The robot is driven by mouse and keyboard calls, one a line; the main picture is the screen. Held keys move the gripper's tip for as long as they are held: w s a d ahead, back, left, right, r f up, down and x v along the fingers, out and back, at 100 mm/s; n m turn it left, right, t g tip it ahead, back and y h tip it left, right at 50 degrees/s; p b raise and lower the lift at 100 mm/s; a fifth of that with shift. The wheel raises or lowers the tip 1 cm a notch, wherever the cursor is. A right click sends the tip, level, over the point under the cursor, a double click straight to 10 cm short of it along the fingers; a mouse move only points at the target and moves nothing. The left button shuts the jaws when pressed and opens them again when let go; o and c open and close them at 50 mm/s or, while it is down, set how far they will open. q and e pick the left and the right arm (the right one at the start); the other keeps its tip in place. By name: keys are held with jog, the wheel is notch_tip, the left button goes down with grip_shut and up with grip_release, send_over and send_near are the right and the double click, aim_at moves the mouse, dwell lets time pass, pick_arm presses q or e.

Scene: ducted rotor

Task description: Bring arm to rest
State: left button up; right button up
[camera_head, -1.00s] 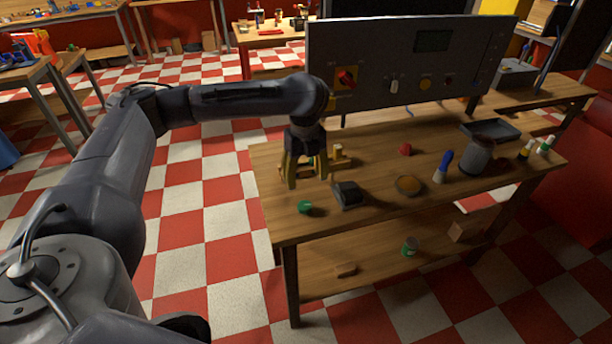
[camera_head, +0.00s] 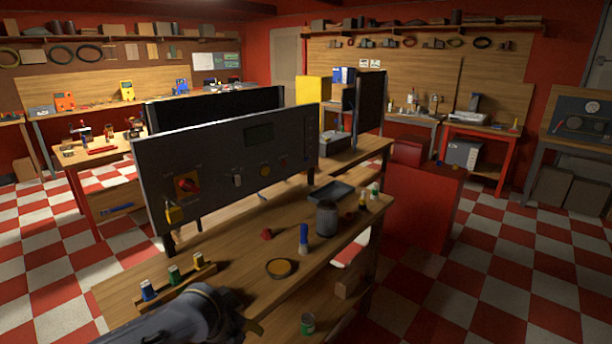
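My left arm comes in at the bottom left of the head view, low over the near edge of the wooden workbench (camera_head: 215,250). Its gripper (camera_head: 252,327) is mostly hidden behind the arm's own wrist; only a small finger part shows at the bottom. I cannot tell whether it is open or holds anything. My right gripper is not in view.
A wooden rack (camera_head: 190,281) with small bottles sits near the wrist. An amber dish (camera_head: 281,268), blue-topped bottle (camera_head: 303,240), grey canister (camera_head: 327,219), red piece (camera_head: 267,234) and dark tray (camera_head: 331,192) stand on the bench. Checkered floor (camera_head: 470,290) is open at the right.

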pick_arm(q)
jog(key=s+d+f+n+t, duration=0.3)
jog(key=s+f+n+t, duration=0.1)
jog(key=s+n, duration=0.15)
jog(key=s+a+f+n+y, duration=0.2)
jog(key=s+a+n+y, duration=0.3)
jog(key=s+a, duration=0.4)
jog(key=s+a+f+n+y, duration=0.25)
jog(key=s+a+n, duration=0.35)
jog(key=s+a, duration=0.3)
jog(key=s+d+f+g+h, duration=0.2)
jog(key=f, duration=1.5)
jog(key=s+d+f+g+h, duration=0.1)
jog(key=d+f, duration=0.2)
jog(key=f, duration=1.3)
jog(key=s+f+n+g+h, duration=0.1)
jog(key=s+f+n+g, duration=0.2)
jog(key=s+f, duration=1.5)
jog(key=s, duration=0.3)
jog(key=shift+a+f+h, duration=0.3)
jog(key=shift+f+h, duration=0.05)
jog(key=shift+f, duration=0.05)
